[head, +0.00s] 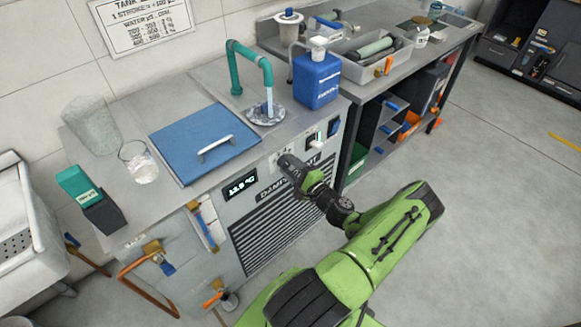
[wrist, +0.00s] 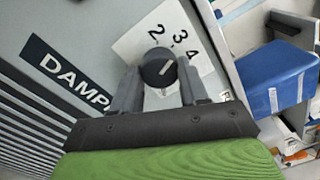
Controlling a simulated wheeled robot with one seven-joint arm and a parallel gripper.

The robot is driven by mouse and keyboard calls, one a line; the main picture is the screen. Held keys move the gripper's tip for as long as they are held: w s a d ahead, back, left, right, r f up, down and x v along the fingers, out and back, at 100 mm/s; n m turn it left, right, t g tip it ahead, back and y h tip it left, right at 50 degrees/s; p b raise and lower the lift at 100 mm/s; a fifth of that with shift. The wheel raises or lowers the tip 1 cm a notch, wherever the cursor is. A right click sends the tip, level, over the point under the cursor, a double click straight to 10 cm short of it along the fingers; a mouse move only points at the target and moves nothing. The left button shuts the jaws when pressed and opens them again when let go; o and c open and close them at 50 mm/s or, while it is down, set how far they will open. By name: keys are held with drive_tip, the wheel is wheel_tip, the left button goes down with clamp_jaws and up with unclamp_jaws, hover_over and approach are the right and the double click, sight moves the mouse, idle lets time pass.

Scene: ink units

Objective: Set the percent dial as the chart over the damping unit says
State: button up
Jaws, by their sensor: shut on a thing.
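The dial (wrist: 158,68) is a round black knob with a white line, on a pale plate marked 2, 3 and 4 (wrist: 180,36). The line points up and right in the wrist view, toward the 3 and 4 side; I cannot tell the exact mark. My gripper (wrist: 160,82) is shut on the knob, one finger on each side. In the head view my gripper (head: 284,163) is at the front panel of the damping unit (head: 280,215) and hides the dial. The wall chart (head: 143,24) is cut off at the top; its small lines are hard to read.
A display (head: 241,185) reads about 12.5 °C. On the unit's top are a blue lid (head: 195,130), a glass beaker (head: 139,163), a running tap (head: 240,65) and a blue canister (head: 316,80). Valves and copper pipes (head: 150,255) stick out at the front left. The floor at right is clear.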

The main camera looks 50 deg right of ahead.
idle(0.3)
drive_tip(key=o, duration=1.1)
drive_tip(key=shift+c, duration=0.2)
drive_tip(key=p+v, duration=0.1)
drive_tip(key=v, duration=1.4)
drive_tip(key=shift+s+p, duration=0.35)
drive_tip(key=shift+s, duration=0.05)
drive_tip(key=shift+a, duration=0.1)
